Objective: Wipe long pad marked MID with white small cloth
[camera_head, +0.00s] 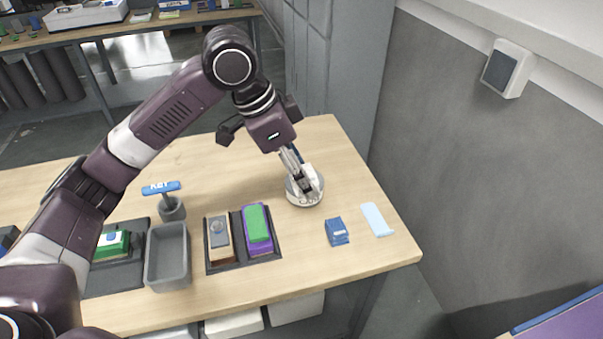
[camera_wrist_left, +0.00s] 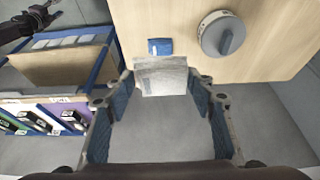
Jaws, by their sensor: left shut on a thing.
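My left gripper (camera_head: 309,181) is above the right part of the table, pointing down and right. In the left wrist view its fingertips (camera_wrist_left: 160,82) stand apart at the two sides of a whitish cloth (camera_wrist_left: 160,78), and it is shut on this cloth. No MID marking is legible. In a dark tray (camera_head: 242,264) stand a brown block with a grey long pad (camera_head: 219,240) and a purple block with a green long pad (camera_head: 258,222). A pale blue flat piece (camera_head: 378,219) lies near the table's right edge. My right gripper is not in view.
A small blue item (camera_head: 337,231) lies to the right of the pads. A grey open bin (camera_head: 168,283) and a blue KEY handle (camera_head: 161,188) stand left of them. The far-middle table is clear.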

